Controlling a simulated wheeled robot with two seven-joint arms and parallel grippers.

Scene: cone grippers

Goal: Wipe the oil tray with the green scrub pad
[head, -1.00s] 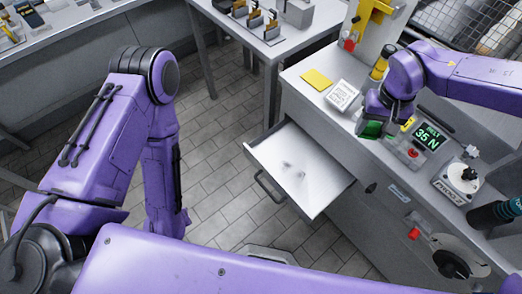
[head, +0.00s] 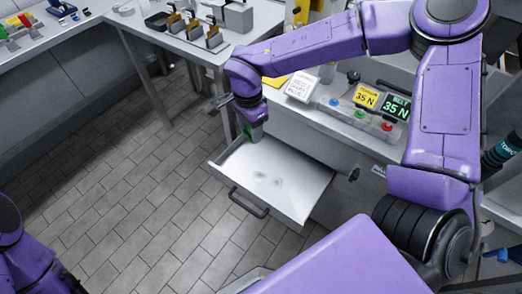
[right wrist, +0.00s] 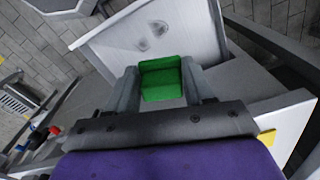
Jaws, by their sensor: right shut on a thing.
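The oil tray (head: 300,183) is a pale, shallow pulled-out drawer with a dark handle at its front. Grey smudges (head: 267,181) show on its floor; they also show in the right wrist view (right wrist: 150,36). My right gripper (head: 253,128) is over the tray's far left corner, pointing down. It is shut on the green scrub pad (right wrist: 161,80), which sits between both fingers in the right wrist view. The pad is apart from the smudges. I cannot tell whether it touches the tray. My left gripper is out of view; only part of that arm shows at lower left.
The grey cabinet top behind the tray holds a white sign (head: 302,85), coloured buttons and a green 35 N display (head: 396,106). A side table (head: 235,45) with small holders stands at the back. Tiled floor lies open left of the tray.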

